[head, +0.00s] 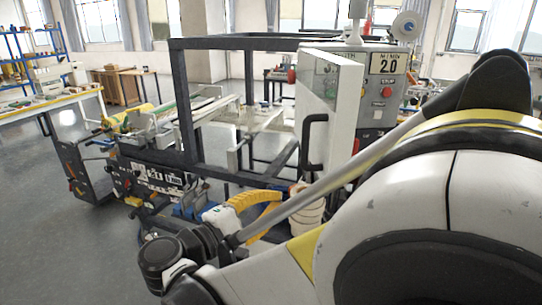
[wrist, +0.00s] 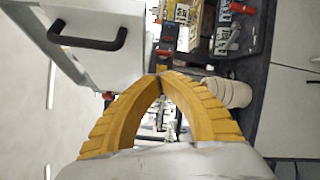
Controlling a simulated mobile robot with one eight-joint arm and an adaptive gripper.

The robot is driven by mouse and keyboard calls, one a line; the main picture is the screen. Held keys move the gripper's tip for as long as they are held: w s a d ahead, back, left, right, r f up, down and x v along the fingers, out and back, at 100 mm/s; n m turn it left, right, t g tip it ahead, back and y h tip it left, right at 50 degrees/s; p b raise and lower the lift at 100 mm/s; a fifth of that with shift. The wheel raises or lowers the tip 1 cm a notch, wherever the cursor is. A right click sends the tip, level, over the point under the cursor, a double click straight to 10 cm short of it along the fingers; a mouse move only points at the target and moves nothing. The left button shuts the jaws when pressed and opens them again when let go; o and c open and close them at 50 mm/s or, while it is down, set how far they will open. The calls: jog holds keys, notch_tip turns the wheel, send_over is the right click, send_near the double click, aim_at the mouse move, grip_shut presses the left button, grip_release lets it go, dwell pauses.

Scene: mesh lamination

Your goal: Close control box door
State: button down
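The control box (head: 381,95) is a grey cabinet at the right of the head view, with a "20" label and red buttons. Its white door (head: 345,115) stands open, swung out toward me. The door's black handle (head: 312,142) is on its left face. In the wrist view the door (wrist: 125,65) fills the upper left, with the handle (wrist: 88,38) on it. My gripper (head: 282,198) has yellow ribbed fingers and is below the door in the head view. In the wrist view its fingertips (wrist: 160,76) meet, with nothing between them, beside the door's edge.
A cream ribbed cylinder (head: 308,207) stands just right of my fingers; it also shows in the wrist view (wrist: 232,92). A dark machine frame (head: 187,95) stands behind and left of the door. Open grey floor (head: 60,250) lies at the left.

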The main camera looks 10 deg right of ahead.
jog(key=s+a+r+t+h, duration=0.2)
jog(key=s+a+r+h, duration=0.1)
jog(key=a, duration=0.5)
jog(key=s+d+x, duration=0.1)
jog(key=s+x, duration=0.1)
jog(key=x, duration=1)
jog(key=shift+s+d+r+b, duration=0.15)
jog(key=shift+d+r+b, duration=0.15)
jog(key=shift+b, duration=0.15)
jog(key=shift+s+d, duration=0.1)
jog(key=shift+d, duration=0.05)
